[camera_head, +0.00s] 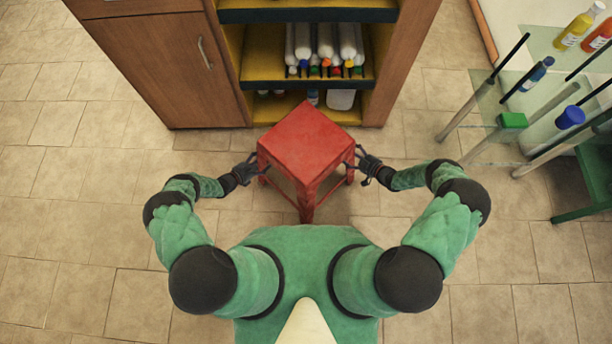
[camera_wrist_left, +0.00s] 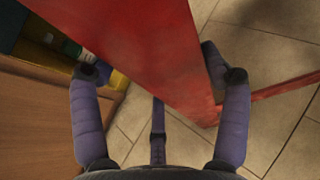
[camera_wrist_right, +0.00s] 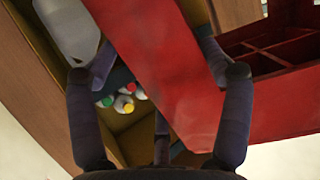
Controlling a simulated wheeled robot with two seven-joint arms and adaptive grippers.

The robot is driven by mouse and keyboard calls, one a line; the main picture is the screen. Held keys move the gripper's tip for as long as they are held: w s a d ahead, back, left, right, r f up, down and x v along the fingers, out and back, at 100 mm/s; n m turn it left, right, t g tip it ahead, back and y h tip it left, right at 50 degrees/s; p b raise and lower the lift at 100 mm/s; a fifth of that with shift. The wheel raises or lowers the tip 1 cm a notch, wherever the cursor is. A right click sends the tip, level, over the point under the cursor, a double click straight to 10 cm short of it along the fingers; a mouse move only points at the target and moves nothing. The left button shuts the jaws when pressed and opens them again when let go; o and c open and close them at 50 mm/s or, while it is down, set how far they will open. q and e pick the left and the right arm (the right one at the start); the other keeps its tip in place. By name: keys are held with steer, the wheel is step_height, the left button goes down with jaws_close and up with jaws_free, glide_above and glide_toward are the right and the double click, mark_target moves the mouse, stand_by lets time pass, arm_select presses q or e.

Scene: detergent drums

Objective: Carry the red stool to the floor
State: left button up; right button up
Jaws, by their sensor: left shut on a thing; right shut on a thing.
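The red stool (camera_head: 305,143) is in the middle of the head view, in front of the wooden cabinet, with its square seat up. My left gripper (camera_head: 262,167) is shut on the stool's left side. In the left wrist view a red part of the stool (camera_wrist_left: 150,50) lies between its fingers (camera_wrist_left: 150,85). My right gripper (camera_head: 355,163) is shut on the stool's right side. In the right wrist view a red part of the stool (camera_wrist_right: 165,70) passes between its fingers (camera_wrist_right: 150,75). I cannot tell whether the stool's feet touch the floor.
The wooden cabinet (camera_head: 160,65) with open shelves of bottles stands just behind the stool. A glass-topped table (camera_head: 540,100) with bottles is at the right, with a green stool (camera_head: 588,180) beside it. Tiled floor (camera_head: 80,230) is clear at the left.

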arm_select(q)
steer(key=shift+s+d+f, duration=0.3)
steer(key=shift+d, duration=0.3)
arm_select(e)
steer(key=shift+s+a+f, duration=0.3)
steer(key=shift+a+f, duration=0.05)
steer(key=shift+a, duration=0.2)
arm_select(q)
steer(key=o, duration=1.6)
arm_select(e)
steer(key=o, duration=1.6)
arm_select(q)
steer(key=shift+o, duration=0.5)
steer(key=shift+a, duration=0.1)
arm_select(e)
steer(key=shift+r, duration=0.1)
arm_select(q)
steer(key=shift+w+a+r, duration=0.1)
steer(key=shift+w+a, duration=0.05)
steer(key=shift+a, duration=0.15)
arm_select(e)
steer(key=shift+w+d, duration=0.15)
steer(key=shift+d, duration=0.2)
arm_select(q)
steer(key=shift+a, duration=0.1)
